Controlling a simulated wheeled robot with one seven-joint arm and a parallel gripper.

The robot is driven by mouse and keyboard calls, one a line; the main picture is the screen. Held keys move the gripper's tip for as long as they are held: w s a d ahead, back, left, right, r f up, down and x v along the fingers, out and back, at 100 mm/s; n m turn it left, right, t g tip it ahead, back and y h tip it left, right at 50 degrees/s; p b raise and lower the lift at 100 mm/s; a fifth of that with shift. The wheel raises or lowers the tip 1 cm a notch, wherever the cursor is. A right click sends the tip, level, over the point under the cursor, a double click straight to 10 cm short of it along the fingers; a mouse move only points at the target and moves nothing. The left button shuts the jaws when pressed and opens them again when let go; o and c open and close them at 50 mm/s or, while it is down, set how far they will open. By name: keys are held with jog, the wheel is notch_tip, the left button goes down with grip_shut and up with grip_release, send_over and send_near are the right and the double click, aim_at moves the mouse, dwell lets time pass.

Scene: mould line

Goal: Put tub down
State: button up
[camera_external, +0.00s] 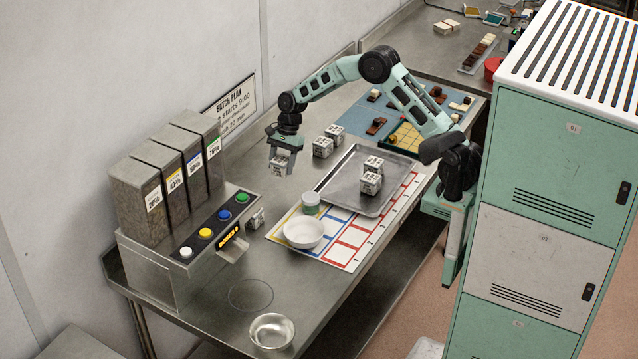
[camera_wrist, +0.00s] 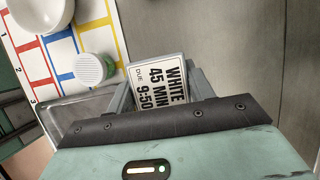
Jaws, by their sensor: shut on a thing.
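My gripper (camera_external: 282,157) is at the back of the steel table, left of the tray, pointing down. It is shut on a small white tub (camera_external: 279,168) with black print. In the wrist view my gripper (camera_wrist: 162,88) has a finger on each side of the tub (camera_wrist: 158,84), whose label reads WHITE, 45 MIN, DUE 9:50. The tub appears to be above bare table; its exact height is hard to tell. Its lower part is hidden in the wrist view.
Similar tubs stand right of my gripper (camera_external: 322,147), on the metal tray (camera_external: 337,190) and beside the dispenser (camera_external: 150,263). A green-banded jar (camera_external: 311,203) and white bowl (camera_external: 303,233) sit on the coloured grid mat (camera_external: 345,255). A metal bowl (camera_external: 272,331) is at the front.

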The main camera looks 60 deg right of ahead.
jog(key=shift+r, duration=0.65)
jog(key=s+d+p, duration=0.2)
jog(key=s+d, duration=0.3)
jog(key=d, duration=0.3)
jog(key=r+p, duration=0.1)
jog(key=p, duration=0.2)
send_over(346, 181)
jog(key=d, duration=0.1)
jog(key=f, duration=0.4)
jog(key=shift+s+d+f+p, duration=0.2)
jog(key=shift+d+f+p, duration=0.05)
jog(key=shift+f+p, duration=0.65)
jog(key=shift+f, duration=2.05)
jog(key=shift+f, duration=0.1)
jog(key=o, duration=1)
